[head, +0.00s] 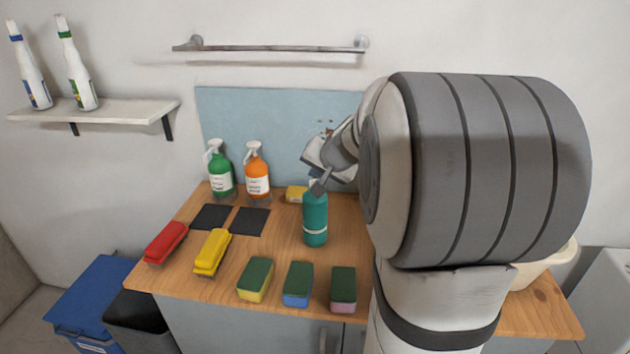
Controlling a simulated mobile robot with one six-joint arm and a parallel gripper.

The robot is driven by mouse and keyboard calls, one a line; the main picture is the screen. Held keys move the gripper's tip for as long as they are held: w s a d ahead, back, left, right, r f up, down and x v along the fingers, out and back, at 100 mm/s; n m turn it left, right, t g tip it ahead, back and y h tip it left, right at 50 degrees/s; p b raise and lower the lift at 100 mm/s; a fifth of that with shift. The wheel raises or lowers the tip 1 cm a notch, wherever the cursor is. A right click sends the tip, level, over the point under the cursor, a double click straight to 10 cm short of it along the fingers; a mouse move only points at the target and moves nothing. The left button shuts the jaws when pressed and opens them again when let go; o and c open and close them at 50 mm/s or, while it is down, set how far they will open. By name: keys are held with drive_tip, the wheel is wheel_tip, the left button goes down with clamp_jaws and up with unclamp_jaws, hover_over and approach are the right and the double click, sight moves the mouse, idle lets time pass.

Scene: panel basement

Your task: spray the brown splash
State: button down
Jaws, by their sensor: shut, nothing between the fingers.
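A green spray bottle (220,175) and an orange spray bottle (257,174) stand upright with white spray heads at the back left of the wooden counter. A teal bottle (315,222) stands upright near the counter's middle. My gripper (319,187) is shut and empty, its tip at the teal bottle's top; I cannot tell whether they touch. The gripper hides part of that top. On the blue wall panel (260,115), just above my gripper, are small dark specks and a brownish mark (328,132), partly hidden by my arm. I cannot tell whether it is the whole splash.
Two black mats (250,221) lie before the spray bottles. A red brush (166,243), a yellow brush (212,252) and several sponges (298,284) line the front. A yellow block (296,194) lies behind. Two white bottles stand on a shelf (105,112). My arm hides the right side.

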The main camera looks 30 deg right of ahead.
drive_tip(key=shift+f, duration=0.1)
idle(0.5)
drive_tip(key=shift+f+b, duration=0.4)
drive_tip(key=shift+b, duration=0.3)
drive_tip(key=shift+r, duration=0.4)
wheel_tip(320, 180, up, 6)
drive_tip(key=p, duration=0.5)
drive_tip(key=shift+r, duration=0.1)
idle(0.6)
